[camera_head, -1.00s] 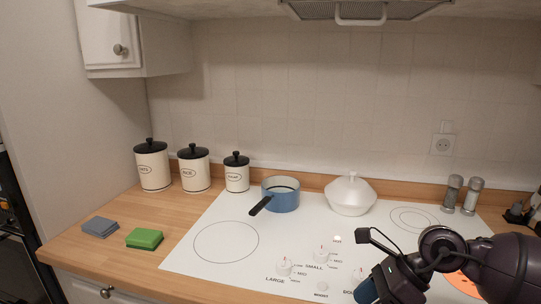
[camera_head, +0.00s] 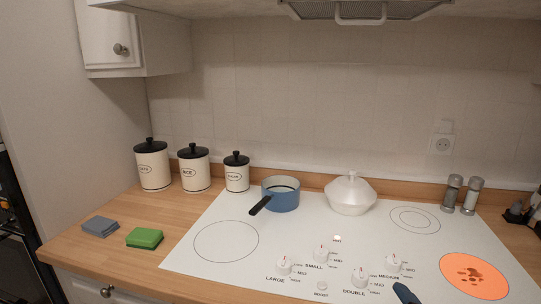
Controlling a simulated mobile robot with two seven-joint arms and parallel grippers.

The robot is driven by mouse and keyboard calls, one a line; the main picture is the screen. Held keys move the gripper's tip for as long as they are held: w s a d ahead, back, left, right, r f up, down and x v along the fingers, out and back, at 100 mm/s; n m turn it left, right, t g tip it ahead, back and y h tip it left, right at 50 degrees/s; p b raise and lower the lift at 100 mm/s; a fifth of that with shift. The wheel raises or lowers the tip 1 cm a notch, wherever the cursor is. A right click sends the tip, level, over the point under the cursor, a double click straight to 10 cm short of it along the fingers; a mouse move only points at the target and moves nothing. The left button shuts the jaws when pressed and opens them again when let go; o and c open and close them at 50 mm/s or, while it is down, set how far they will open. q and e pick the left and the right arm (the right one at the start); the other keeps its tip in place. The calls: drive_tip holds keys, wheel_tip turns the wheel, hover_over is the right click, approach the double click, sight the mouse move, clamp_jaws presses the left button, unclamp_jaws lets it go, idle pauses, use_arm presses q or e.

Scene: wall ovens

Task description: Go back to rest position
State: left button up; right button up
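A small dark blue tip of my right gripper (camera_head: 405,293) shows at the bottom edge of the head view, in front of the knobs. The rest of that gripper and its arm are out of the picture, so I cannot tell whether it is open or shut. It looks apart from the cooktop objects. My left gripper is not in view.
The white cooktop (camera_head: 300,235) has control knobs along its front and an orange, spotted burner (camera_head: 473,276) at right. A blue pot (camera_head: 281,195) and a white lidded dish (camera_head: 350,194) stand at the back. Canisters, sponges and shakers (camera_head: 471,196) flank it.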

drive_tip(key=s+d+f+m+g+h, duration=0.55)
drive_tip(key=s+f+m+g, duration=0.35)
drive_tip(key=f, duration=0.3)
drive_tip(key=s+f+m+g+y, duration=0.1)
drive_tip(key=s+f+m+g, duration=0.15)
drive_tip(key=s, duration=0.45)
drive_tip(key=s+f+m+g+y, duration=0.1)
drive_tip(key=s+f+m+g, duration=0.2)
drive_tip(key=s, duration=0.5)
drive_tip(key=w+f+n+t, duration=0.2)
drive_tip(key=w+f+t, duration=0.6)
drive_tip(key=f, duration=0.1)
drive_tip(key=shift+d+f+y, duration=0.35)
drive_tip(key=shift+d, duration=0.05)
